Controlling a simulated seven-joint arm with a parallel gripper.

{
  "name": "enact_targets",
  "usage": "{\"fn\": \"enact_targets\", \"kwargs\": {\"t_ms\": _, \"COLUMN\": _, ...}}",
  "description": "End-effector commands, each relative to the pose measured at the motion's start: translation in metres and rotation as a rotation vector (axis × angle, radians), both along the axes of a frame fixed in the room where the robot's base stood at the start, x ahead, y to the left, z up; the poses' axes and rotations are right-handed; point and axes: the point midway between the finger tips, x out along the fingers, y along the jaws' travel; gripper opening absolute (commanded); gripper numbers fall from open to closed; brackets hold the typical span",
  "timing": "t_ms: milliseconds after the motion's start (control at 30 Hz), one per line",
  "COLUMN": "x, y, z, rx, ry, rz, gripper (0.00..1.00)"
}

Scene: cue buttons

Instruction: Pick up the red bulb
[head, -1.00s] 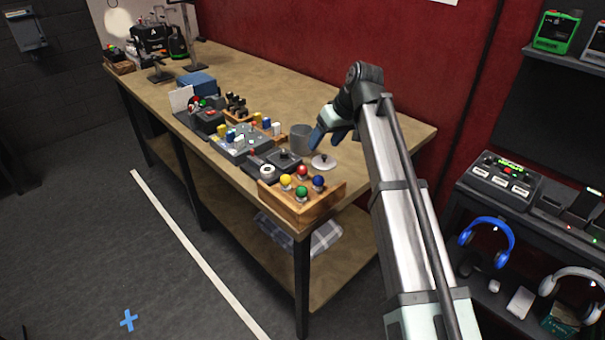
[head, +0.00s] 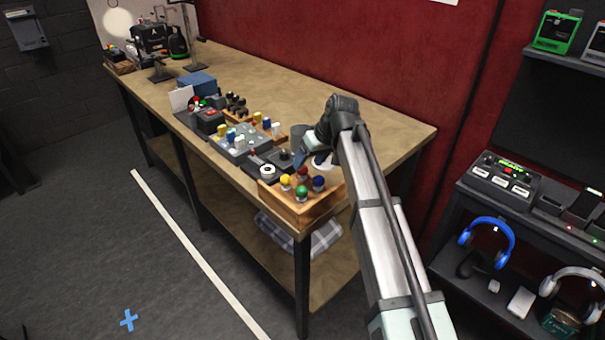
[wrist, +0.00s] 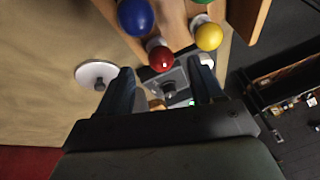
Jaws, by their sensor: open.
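The red bulb (head: 303,171) stands in a wooden box (head: 298,212) at the near corner of the workbench, its top partly shaded by my gripper. The yellow bulb (head: 285,180), green bulb (head: 301,191) and blue bulb (head: 318,183) share the box. My gripper (head: 308,160) is just above and behind the red bulb. In the wrist view my open fingers (wrist: 160,70) are apart and empty, and the red bulb (wrist: 161,58) appears between and just beyond their tips. I cannot tell the exact height gap.
The blue bulb (wrist: 135,15) and yellow bulb (wrist: 208,36) flank the red one closely in the wrist view. A white disc with a knob (wrist: 96,75) lies beside my left-hand finger. A grey cup (head: 297,133) and button panels (head: 240,143) stand behind.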

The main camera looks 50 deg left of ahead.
Motion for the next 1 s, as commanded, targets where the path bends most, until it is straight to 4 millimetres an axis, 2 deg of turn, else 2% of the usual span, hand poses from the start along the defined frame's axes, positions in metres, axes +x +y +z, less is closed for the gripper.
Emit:
{"fn": "enact_targets", "kwargs": {"t_ms": 300, "x": -0.005, "y": 0.015, "z": -0.036, "rx": -0.002, "ry": 0.001, "rz": 0.001, "gripper": 0.66}}
{"fn": "enact_targets", "kwargs": {"t_ms": 567, "x": -0.006, "y": 0.016, "z": -0.037, "rx": -0.001, "ry": 0.000, "rz": 0.000, "gripper": 0.65}}
{"fn": "enact_targets", "kwargs": {"t_ms": 1000, "x": -0.006, "y": 0.016, "z": -0.037, "rx": -0.001, "ry": 0.000, "rz": 0.000, "gripper": 0.23}}
